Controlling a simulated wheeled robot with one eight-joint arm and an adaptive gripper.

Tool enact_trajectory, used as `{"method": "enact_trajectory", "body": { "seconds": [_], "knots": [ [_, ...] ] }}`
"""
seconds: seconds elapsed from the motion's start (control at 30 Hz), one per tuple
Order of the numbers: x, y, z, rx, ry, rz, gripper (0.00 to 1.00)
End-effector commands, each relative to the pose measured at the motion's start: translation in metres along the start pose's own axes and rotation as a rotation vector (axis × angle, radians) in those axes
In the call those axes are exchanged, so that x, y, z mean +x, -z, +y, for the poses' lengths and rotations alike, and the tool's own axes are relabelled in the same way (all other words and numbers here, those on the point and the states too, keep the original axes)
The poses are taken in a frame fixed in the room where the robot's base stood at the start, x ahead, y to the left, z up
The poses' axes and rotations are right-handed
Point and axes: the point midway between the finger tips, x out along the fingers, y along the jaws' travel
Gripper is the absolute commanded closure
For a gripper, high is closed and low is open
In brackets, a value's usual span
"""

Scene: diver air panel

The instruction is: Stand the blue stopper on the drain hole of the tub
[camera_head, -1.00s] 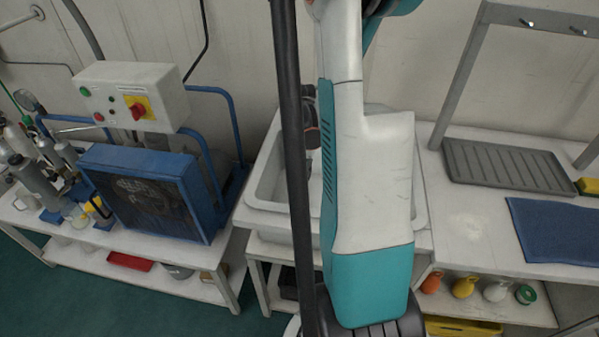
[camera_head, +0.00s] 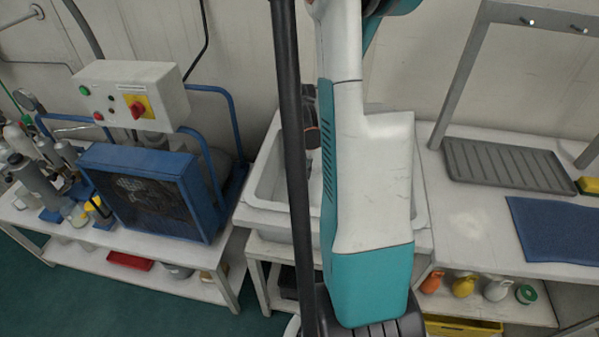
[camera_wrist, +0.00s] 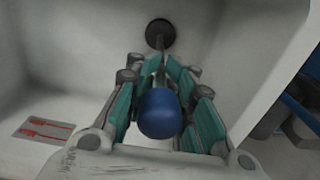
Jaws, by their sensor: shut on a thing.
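The blue stopper (camera_wrist: 160,113) shows in the wrist view as a round blue knob on a thin metal stem. My gripper (camera_wrist: 160,78) is shut on it, with the fingers on both sides of the stem. A dark round disc (camera_wrist: 160,30) shows at the far end of the stem, over the tub's white inside. I cannot tell whether this is the stopper's foot or the drain hole, or whether they touch. The white tub (camera_head: 262,192) stands on a bench in the head view, partly hidden behind my arm. The gripper's fingers and the stopper are hidden there.
A blue-framed machine (camera_head: 150,195) with a control box (camera_head: 130,95) stands left of the tub. On the right bench lie a grey ribbed tray (camera_head: 510,167) and a blue mat (camera_head: 555,230). The tub's walls rise close around my gripper. A red-marked label (camera_wrist: 45,129) shows at lower left.

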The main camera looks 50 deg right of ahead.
Motion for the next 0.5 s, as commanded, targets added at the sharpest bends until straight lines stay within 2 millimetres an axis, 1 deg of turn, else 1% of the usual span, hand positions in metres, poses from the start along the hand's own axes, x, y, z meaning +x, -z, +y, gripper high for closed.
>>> {"method": "enact_trajectory", "body": {
  "seconds": [0.5],
  "knots": [
    [0.0057, 0.0000, 0.0000, 0.000, 0.000, 0.000, 1.00]
  ]
}}
